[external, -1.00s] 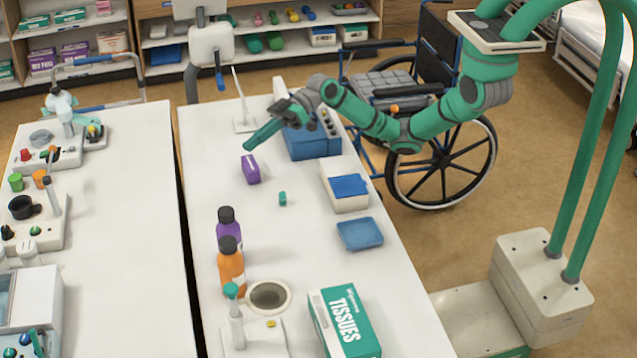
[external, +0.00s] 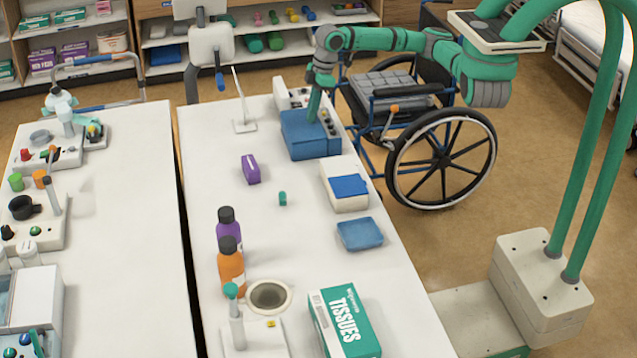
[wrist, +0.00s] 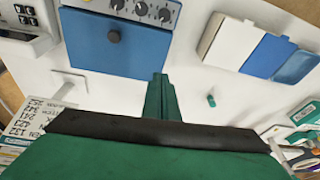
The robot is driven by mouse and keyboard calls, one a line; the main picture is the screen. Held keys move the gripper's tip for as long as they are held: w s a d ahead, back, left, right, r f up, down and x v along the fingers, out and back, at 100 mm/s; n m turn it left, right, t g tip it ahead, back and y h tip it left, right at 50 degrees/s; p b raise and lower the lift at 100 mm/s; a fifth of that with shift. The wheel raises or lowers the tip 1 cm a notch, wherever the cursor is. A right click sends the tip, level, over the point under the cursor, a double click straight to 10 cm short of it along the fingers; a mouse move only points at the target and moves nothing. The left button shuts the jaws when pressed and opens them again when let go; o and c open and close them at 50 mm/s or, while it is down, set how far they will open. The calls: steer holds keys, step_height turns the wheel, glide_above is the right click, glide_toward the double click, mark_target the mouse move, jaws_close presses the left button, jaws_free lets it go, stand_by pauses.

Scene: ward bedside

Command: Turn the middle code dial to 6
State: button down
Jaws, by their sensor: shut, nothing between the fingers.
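A blue box (external: 305,145) stands near the far right of the table, and its blue face with a dark round knob shows in the wrist view (wrist: 90,40). Beside that face is a grey panel carrying a row of dark dials; the middle dial (wrist: 141,9) is at the wrist view's top edge. The digits and dial settings are too small to read. My gripper (external: 313,119) points down over the box, close to the dials in the external view. In the wrist view its green fingers (wrist: 160,77) are together and empty, apart from the dials.
A white case with a blue lid (external: 347,186), a blue tray (external: 360,234), a small green piece (external: 282,199) and a purple box (external: 250,169) lie nearer on the table. A thin white post (external: 241,100) stands left of the box. A wheelchair (external: 440,150) is on the right.

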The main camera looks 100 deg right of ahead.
mark_target(337, 129)
steer(key=s+d+m+g, duration=0.1)
steer(key=s+d+g, duration=0.2)
steer(key=s+d, duration=0.5)
steer(key=shift+h, duration=0.4)
steer(key=shift+s+a+f, duration=0.25)
steer(key=shift+a+f, duration=0.1)
steer(key=shift+f, duration=0.7)
steer(key=shift+s+a+f, duration=0.25)
steer(key=shift+a+f, duration=0.15)
steer(key=shift+f, duration=0.7)
steer(key=shift+s+a+f, duration=0.25)
steer(key=shift+a+f, duration=0.1)
steer(key=shift+f, duration=0.7)
steer(key=shift+w+a, duration=0.15)
steer(key=shift+a, duration=0.85)
step_height(337, 129, up, 6)
steer(key=shift+s+a, duration=0.15)
steer(key=shift+s, duration=0.3)
steer(key=shift+w+r, duration=0.1)
